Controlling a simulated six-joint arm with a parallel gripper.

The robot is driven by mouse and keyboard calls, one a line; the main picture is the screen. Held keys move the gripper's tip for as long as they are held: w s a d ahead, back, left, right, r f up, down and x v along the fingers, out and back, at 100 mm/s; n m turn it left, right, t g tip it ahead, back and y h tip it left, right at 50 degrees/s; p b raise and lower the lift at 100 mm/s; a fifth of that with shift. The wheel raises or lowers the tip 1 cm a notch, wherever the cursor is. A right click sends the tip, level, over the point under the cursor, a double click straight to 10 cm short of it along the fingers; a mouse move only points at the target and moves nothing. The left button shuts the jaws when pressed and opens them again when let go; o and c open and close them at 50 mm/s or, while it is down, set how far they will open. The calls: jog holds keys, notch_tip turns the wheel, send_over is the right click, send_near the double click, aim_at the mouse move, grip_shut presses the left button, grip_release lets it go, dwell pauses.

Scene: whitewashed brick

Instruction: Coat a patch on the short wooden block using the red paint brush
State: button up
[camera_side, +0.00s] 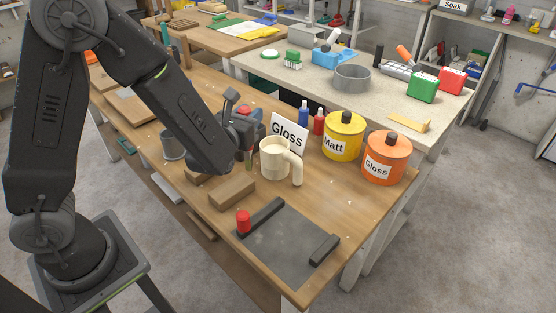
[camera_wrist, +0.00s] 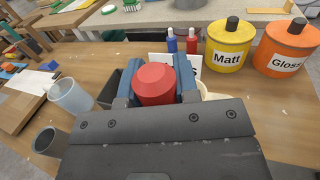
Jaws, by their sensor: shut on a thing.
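My gripper (camera_side: 242,128) is shut on the red paint brush (camera_wrist: 155,84). Its red end shows between the two blue-grey fingers in the wrist view; in the side view the fingers mostly hide it. A small green part below the fingers may be its lower end, but I cannot tell. The brush is held above the bench, just left of a cream mug (camera_side: 274,160). The short wooden block (camera_side: 232,191) lies flat on the bench, in front of and below my gripper. No paint patch can be made out on it. The block is hidden in the wrist view.
The orange Gloss tin (camera_side: 386,158), yellow Matt tin (camera_side: 343,136) and Gloss card (camera_side: 289,133) stand to the right. A grey mat (camera_side: 287,249) with dark rails and a red cylinder (camera_side: 243,222) lies at the front. A grey cup (camera_side: 172,144) stands left.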

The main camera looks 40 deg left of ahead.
jog(key=shift+r, duration=0.1)
notch_tip(320, 180, up, 8)
jog(key=w, duration=0.9)
notch_tip(320, 180, down, 11)
jog(key=shift+w, duration=0.25)
dwell(0.6)
jog(key=shift+f, duration=0.6)
dwell(1.4)
notch_tip(320, 180, up, 7)
dwell(0.9)
dwell(0.3)
